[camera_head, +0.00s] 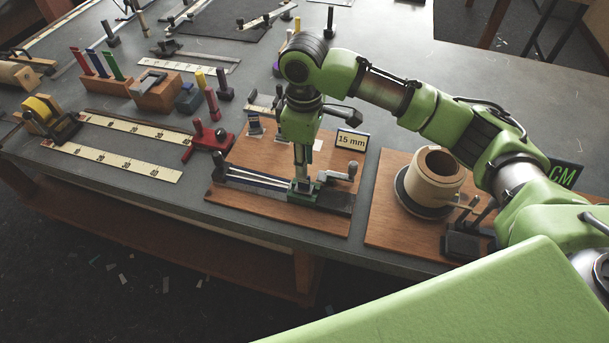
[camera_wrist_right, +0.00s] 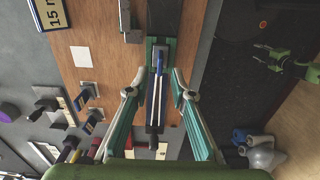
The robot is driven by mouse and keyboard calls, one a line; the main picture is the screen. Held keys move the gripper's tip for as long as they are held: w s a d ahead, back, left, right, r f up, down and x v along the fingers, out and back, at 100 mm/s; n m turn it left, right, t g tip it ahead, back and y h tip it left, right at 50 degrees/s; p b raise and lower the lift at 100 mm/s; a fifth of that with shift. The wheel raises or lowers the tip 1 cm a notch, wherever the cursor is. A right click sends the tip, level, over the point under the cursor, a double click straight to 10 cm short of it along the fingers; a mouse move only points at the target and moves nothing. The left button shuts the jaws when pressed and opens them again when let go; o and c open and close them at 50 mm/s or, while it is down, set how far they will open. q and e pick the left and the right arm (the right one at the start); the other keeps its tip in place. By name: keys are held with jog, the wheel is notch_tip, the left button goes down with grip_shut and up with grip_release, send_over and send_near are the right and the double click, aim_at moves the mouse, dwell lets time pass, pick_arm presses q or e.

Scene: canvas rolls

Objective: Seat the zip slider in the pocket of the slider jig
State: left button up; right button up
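The slider jig, with its green block (camera_head: 302,188), sits at the front of a wooden board (camera_head: 240,160). Dark strips (camera_head: 255,179) run left from it and a grey clamp stands at its right. My right gripper (camera_head: 301,178) points straight down over the green block. In the right wrist view its fingers (camera_wrist_right: 159,78) are apart, one on each side of the strips (camera_wrist_right: 156,98), with the green part (camera_wrist_right: 160,46) just beyond the tips. I see no grip on anything. I cannot single out the zip slider or the pocket.
A "15 mm" sign (camera_head: 352,141) and small stands (camera_head: 254,127) are behind the jig. A red stand (camera_head: 209,138) is left of the board. A tan roll (camera_head: 435,175) stands on another board at right. Rulers (camera_head: 112,160) lie at left.

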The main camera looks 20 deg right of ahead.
notch_tip(320, 180, up, 6)
jog(key=b, duration=0.1)
dwell(0.5)
